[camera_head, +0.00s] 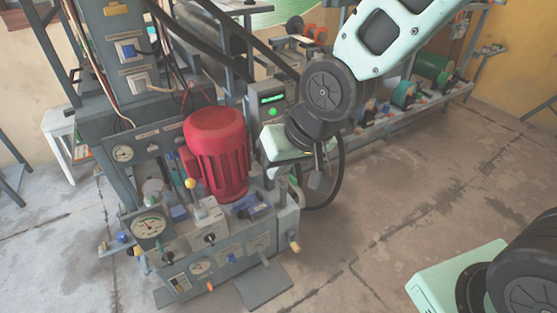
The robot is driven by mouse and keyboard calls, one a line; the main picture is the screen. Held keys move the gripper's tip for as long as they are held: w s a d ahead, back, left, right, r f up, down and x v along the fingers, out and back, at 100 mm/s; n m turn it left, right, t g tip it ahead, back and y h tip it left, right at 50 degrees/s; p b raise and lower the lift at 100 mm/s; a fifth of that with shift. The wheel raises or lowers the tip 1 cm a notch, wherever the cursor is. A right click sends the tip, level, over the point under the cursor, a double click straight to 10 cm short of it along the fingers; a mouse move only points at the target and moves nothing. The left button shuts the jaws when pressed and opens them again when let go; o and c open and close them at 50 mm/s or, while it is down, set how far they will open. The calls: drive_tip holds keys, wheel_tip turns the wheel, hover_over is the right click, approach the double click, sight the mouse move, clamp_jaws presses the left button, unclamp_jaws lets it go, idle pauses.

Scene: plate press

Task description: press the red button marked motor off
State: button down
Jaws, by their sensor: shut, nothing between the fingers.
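The grey press machine (112,100) stands at the left, with a large red ribbed motor (222,150) on its bed. I cannot make out a red button marked motor off; the panel labels are too small to read. My gripper (319,184) hangs to the right of the red motor, below the mint wrist of my arm. It points down and looks shut and empty, apart from the machine in the picture. Its fingertips are small and partly dark against the floor and cable.
The machine's front carries gauges (149,225), switches and a yellow-knobbed lever (190,184). A control box with a green display (272,98) stands behind my wrist. A shelf with cable spools (404,94) lines the back.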

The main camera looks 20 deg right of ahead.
drive_tip(key=w+d+f+m+t+y+b, duration=0.1)
drive_tip(key=w+d+f+m+t+b, duration=0.25)
drive_tip(key=w+f+b, duration=0.35)
drive_tip(key=w+d+f+m+t+y+b, duration=0.1)
drive_tip(key=w+d+f+m+t+b, duration=0.2)
drive_tip(key=w+f+b, duration=0.35)
drive_tip(key=w+d+f+m+t+b, duration=0.1)
drive_tip(key=w+f+m+t+b, duration=0.2)
drive_tip(key=w+f+m+b, duration=0.4)
drive_tip(key=w+d+f+m+t+b, duration=0.3)
drive_tip(key=w+d+f+t+b, duration=0.1)
drive_tip(key=d+f+b, duration=0.2)
drive_tip(key=shift+w+d+f+h, duration=0.3)
drive_tip(key=shift+w+d+f, duration=0.15)
drive_tip(key=shift+d, duration=0.25)
drive_tip(key=shift+m, duration=0.25)
drive_tip(key=b+x, duration=0.5)
drive_tip(key=x, duration=0.9)
